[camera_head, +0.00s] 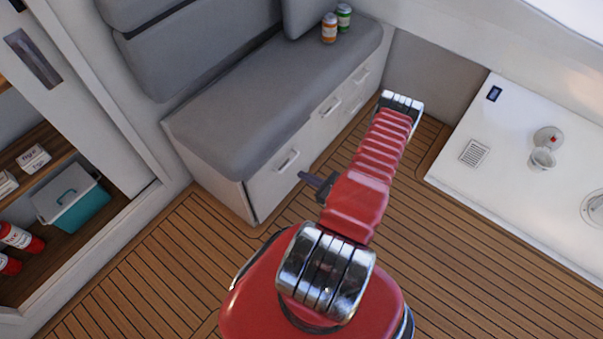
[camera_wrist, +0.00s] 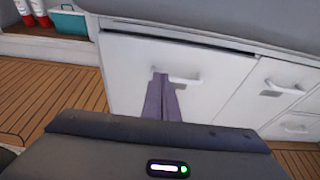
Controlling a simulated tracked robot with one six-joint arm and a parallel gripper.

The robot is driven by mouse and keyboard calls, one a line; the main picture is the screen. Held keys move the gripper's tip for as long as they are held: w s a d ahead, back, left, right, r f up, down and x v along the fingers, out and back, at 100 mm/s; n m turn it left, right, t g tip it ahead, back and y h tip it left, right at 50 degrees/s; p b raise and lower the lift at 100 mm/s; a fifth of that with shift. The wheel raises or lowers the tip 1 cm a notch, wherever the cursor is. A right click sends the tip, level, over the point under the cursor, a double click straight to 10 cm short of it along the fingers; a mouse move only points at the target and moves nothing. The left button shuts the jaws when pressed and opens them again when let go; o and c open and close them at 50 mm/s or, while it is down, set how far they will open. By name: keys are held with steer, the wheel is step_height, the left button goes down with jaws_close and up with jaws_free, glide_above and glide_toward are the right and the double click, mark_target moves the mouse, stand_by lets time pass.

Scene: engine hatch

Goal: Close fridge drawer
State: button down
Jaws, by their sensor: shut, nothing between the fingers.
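The fridge drawer (camera_head: 268,186) is the large white front under the near end of the grey bench, with one pale handle (camera_head: 287,160). In the wrist view the drawer (camera_wrist: 135,65) fills the middle, and its handle (camera_wrist: 182,80) is level. A dark gap runs along its top edge; how far the drawer stands out is hard to tell. My gripper (camera_head: 303,175) is shut and empty, pointing left at the drawer front. In the wrist view its dark fingertips (camera_wrist: 160,75) overlap the handle's left end; I cannot tell whether they touch.
Smaller drawers (camera_wrist: 285,85) sit to the right of the fridge drawer. Two cans (camera_head: 330,28) stand on the grey bench (camera_head: 235,105). An open cabinet at left holds a teal cooler (camera_head: 72,203). A white sink counter (camera_head: 500,155) is at right. Wooden floor (camera_head: 150,265) is clear.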

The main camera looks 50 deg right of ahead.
glide_toward(274, 161)
steer(key=x, duration=0.5)
steer(key=shift+s+f, duration=0.1)
steer(key=shift+f, duration=0.05)
steer(key=shift+w, duration=0.6)
steer(key=shift+d, duration=0.1)
